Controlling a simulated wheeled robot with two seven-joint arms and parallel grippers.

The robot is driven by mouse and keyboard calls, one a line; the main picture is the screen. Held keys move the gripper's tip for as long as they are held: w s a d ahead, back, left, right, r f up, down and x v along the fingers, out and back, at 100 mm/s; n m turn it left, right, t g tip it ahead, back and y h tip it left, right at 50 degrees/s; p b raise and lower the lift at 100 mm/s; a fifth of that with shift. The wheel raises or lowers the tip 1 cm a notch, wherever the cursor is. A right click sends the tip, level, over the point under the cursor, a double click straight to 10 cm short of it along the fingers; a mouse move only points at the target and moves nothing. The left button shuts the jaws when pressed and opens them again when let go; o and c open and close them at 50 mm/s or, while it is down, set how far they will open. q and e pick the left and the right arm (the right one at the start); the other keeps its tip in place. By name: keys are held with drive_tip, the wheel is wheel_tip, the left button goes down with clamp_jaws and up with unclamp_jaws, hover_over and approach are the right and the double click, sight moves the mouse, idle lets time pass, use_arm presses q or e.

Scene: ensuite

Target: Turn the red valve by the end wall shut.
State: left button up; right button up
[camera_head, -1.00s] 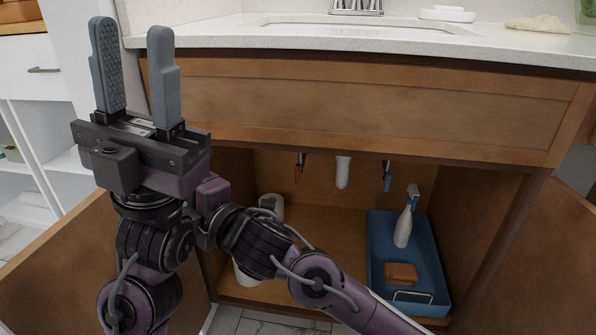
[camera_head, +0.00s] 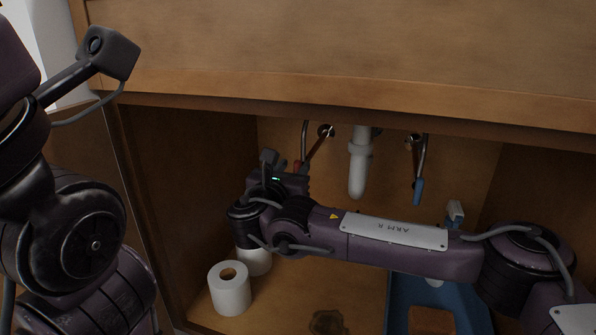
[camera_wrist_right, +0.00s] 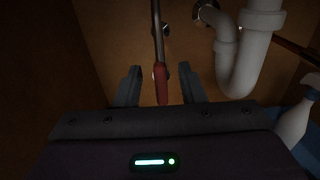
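The red valve grip (camera_head: 298,165) hangs below metal pipework at the back wall of the sink cabinet, left of the white drain trap. My right gripper (camera_head: 272,162) is inside the cabinet at this grip, partly hidden by its own wrist. In the right wrist view, the red grip (camera_wrist_right: 161,85) stands between the two spread fingers of my right gripper (camera_wrist_right: 160,86), with a gap visible on both sides. My left arm fills the left edge of the head view; its gripper is out of the picture.
The white drain trap (camera_head: 358,165) is close to the right, then a blue valve grip (camera_head: 418,191). A toilet roll (camera_head: 230,290) stands on the cabinet floor below my right wrist. A blue tray (camera_head: 470,310) lies under my right arm. The cabinet's top rail hangs overhead.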

sight(296, 164)
drive_tip(key=x, duration=0.1)
drive_tip(key=b+x, duration=0.1)
drive_tip(key=shift+w+d+f, duration=0.1)
drive_tip(key=shift+w+f, duration=0.1)
drive_tip(key=shift+w, duration=0.1)
drive_tip(key=shift+w+d+r+b, duration=0.15)
drive_tip(key=shift+w+r+b, duration=0.15)
drive_tip(key=shift+w, duration=0.3)
drive_tip(key=shift+f, duration=0.1)
clamp_jaws()
